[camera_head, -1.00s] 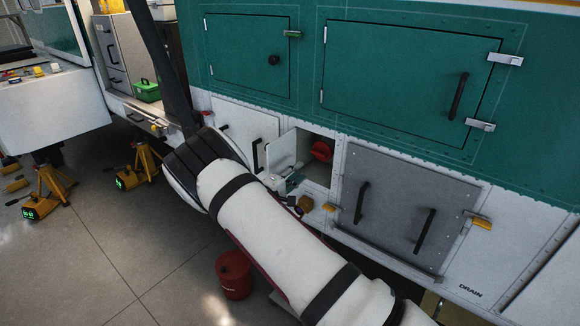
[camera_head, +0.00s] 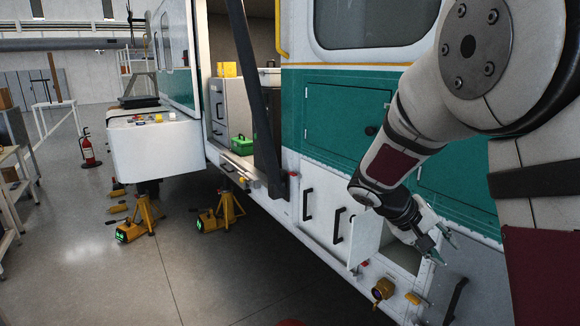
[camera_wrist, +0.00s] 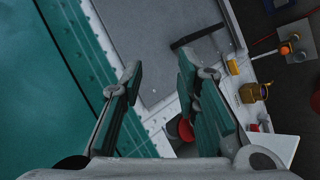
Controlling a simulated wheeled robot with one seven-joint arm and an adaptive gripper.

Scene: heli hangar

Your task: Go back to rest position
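My arm comes in from the right in the head view. My gripper (camera_head: 446,250) is in front of the helicopter's lower white side, beside a small open compartment (camera_head: 401,256). The compartment's white door (camera_head: 364,241) stands swung open to the left of the gripper. In the wrist view my gripper (camera_wrist: 158,72) has its two fingers apart with nothing held between them. A red part (camera_wrist: 186,129) shows beyond the fingers, partly hidden by the right finger. A grey panel with a dark handle (camera_wrist: 198,36) lies beyond the fingertips.
The green and white helicopter side (camera_head: 345,117) runs close along the right. Yellow jacks (camera_head: 229,208) stand under the fuselage. A green box (camera_head: 241,145) sits in the open doorway. The floor (camera_head: 110,275) at lower left is clear.

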